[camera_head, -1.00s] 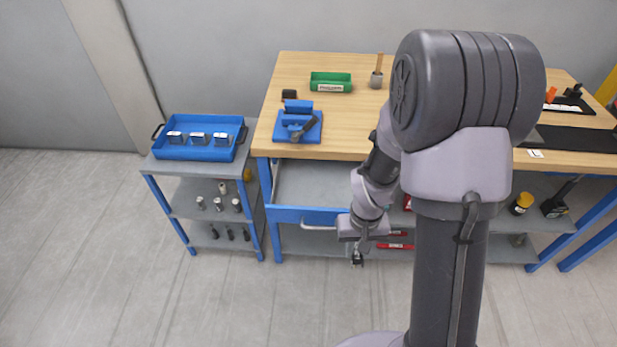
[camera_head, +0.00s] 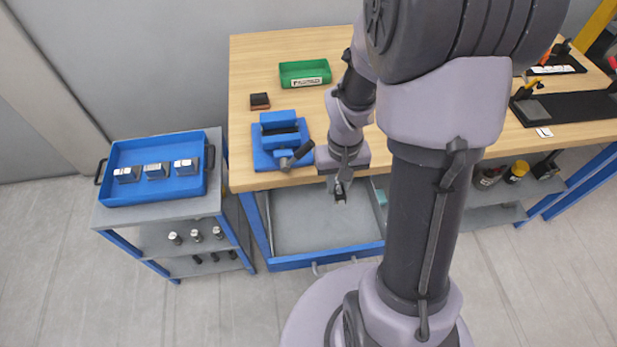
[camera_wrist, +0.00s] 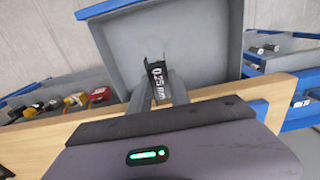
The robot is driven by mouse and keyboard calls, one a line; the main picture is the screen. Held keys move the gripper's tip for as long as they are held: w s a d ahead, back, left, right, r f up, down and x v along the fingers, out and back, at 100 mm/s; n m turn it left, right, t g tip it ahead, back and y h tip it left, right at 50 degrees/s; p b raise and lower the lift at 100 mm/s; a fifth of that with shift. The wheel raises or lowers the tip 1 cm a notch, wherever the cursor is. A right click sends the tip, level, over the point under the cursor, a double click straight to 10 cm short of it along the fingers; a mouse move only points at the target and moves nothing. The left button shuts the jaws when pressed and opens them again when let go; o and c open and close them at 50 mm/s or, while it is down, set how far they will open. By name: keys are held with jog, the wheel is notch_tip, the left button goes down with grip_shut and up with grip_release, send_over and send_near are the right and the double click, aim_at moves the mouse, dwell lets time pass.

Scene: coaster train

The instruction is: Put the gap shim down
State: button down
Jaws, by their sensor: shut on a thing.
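My gripper (camera_wrist: 157,92) is shut on the gap shim (camera_wrist: 156,80), a small dark piece with a white "0.25 mm" marking, held between the fingertips in the wrist view. In the head view my gripper (camera_head: 341,194) is just off the workbench's front edge, over the open drawer (camera_head: 290,225). The drawer has a grey floor and blue front, and also fills the upper middle of the wrist view (camera_wrist: 205,45). The shim looks above the drawer floor; the exact height cannot be told. It is too small to make out clearly in the head view.
A blue vise (camera_head: 281,140) stands on the wooden workbench (camera_head: 250,60) near its front edge, beside a dark block (camera_head: 260,101) and a green bin (camera_head: 305,86). A blue tray (camera_head: 126,192) with 3 blocks sits on the left cart (camera_head: 218,205). Much of the drawer floor looks clear.

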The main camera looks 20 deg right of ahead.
jog(key=f+b, duration=0.1)
jog(key=f, duration=0.2)
jog(key=f+b, duration=0.1)
jog(key=f, duration=0.2)
jog(key=s+f+b, duration=0.1)
jog(key=f+b, duration=0.1)
jog(key=f, duration=0.1)
jog(key=shift+f, duration=0.3)
jog(key=shift+f+b, duration=0.2)
jog(key=shift+b, duration=0.1)
jog(key=c, duration=1.2)
grip_release()
jog(key=shift+r, duration=0.1)
jog(key=shift+r, duration=0.1)
